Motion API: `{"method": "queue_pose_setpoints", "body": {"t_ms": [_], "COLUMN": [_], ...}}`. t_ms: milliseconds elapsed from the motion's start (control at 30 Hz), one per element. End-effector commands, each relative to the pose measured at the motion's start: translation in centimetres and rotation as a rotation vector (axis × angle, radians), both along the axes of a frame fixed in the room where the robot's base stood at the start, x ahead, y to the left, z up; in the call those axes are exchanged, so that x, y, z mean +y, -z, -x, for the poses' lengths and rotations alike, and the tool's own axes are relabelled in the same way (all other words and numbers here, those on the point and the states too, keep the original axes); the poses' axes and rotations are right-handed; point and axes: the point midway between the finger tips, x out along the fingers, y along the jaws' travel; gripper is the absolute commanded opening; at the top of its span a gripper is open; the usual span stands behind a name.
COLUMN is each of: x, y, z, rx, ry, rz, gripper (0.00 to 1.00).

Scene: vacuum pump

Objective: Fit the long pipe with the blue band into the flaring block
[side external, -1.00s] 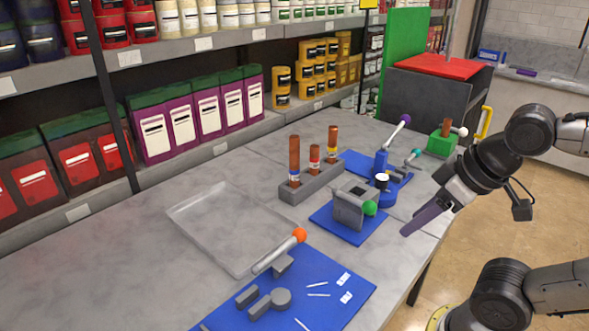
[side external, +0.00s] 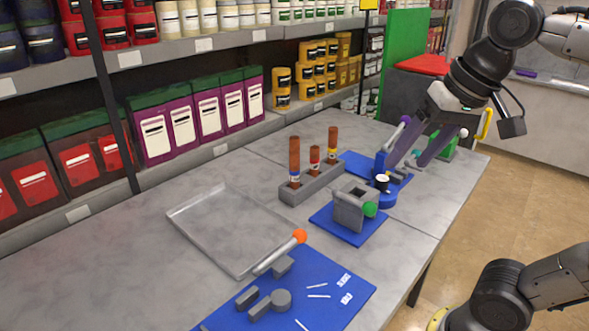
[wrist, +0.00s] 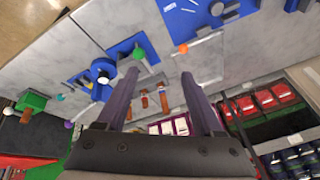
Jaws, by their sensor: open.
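The tallest copper pipe (side external: 294,155), with a blue and white band low on it, stands upright at the left end of the grey rack (side external: 300,194). The rack also holds a short pipe (side external: 315,158) and a medium pipe (side external: 333,145). The grey flaring block (side external: 350,208), with a square opening on top and a green ball at its side, sits on a blue mat in front of the rack. My gripper (side external: 406,165) is open and empty, right of the rack and block, above the back right blue mat. In the wrist view its purple fingers (wrist: 160,74) are apart, with copper pipes beyond them.
A blue tool with a purple-tipped lever (side external: 382,165) stands close to my fingers. A green block (side external: 443,146) is behind them. A clear tray (side external: 225,225) lies left, and a blue mat (side external: 340,305) with grey parts and an orange-tipped lever lies in front. Shelves line the back.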

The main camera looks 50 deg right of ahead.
Motion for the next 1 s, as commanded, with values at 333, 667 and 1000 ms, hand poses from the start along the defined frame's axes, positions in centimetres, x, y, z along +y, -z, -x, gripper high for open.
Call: {"method": "queue_pose_setpoints", "body": {"t_ms": [333,667,1000], "x": [-1.5,-4.1,-7.7], "y": [-8.3,-8.4,-1.2], "z": [-10.6,-21.4,-31.1], "rx": [0.107,0.208,0.308], "ry": [0.361,0.621,0.740], "rz": [-0.123,-0.180,-0.183], "gripper": [0.69,0.69,0.69]}}
